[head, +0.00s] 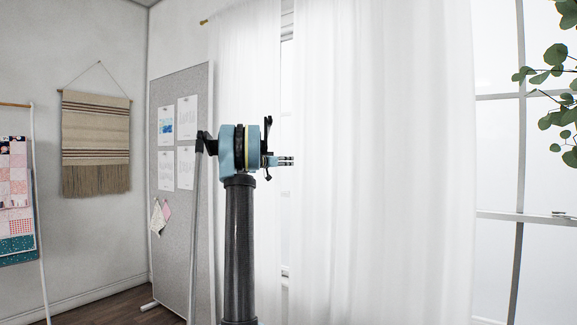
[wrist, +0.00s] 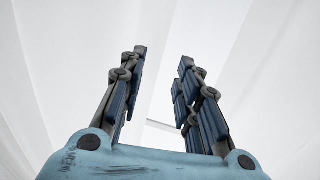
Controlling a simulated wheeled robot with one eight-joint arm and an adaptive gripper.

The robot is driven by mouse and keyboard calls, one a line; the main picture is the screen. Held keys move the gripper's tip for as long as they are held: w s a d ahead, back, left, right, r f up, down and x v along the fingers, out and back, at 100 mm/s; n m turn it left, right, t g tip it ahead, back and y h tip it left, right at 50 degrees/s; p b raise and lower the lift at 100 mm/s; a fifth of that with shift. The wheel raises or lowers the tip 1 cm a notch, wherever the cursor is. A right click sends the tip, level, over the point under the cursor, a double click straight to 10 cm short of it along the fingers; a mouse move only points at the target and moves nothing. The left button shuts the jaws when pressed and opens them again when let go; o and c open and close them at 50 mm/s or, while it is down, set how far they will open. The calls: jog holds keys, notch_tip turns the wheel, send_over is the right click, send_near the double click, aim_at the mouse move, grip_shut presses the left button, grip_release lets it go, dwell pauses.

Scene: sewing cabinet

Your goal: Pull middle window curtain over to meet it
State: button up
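A wide sheer white curtain (head: 390,150) hangs across the middle of the head view. A narrower white curtain (head: 243,60) hangs to its left, with a narrow strip of bare window (head: 287,75) between them. My gripper (head: 287,161) is in front of this gap, its fingers pointing right near the left edge of the wide curtain. In the wrist view my gripper (wrist: 163,62) has its two fingers well apart with nothing seen between them. White curtain folds (wrist: 220,30) fill the background there; I cannot tell whether a finger touches the cloth.
A grey pinboard (head: 180,210) with papers stands left of the curtains. A woven hanging (head: 96,145) is on the wall, and a rack with a patchwork quilt (head: 18,190) is at far left. Bare window panes (head: 497,150) and leafy branches (head: 555,55) are on the right.

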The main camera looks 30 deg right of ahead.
jog(key=v, duration=0.8)
jog(key=shift+a, duration=0.35)
jog(key=shift+s+f, duration=0.1)
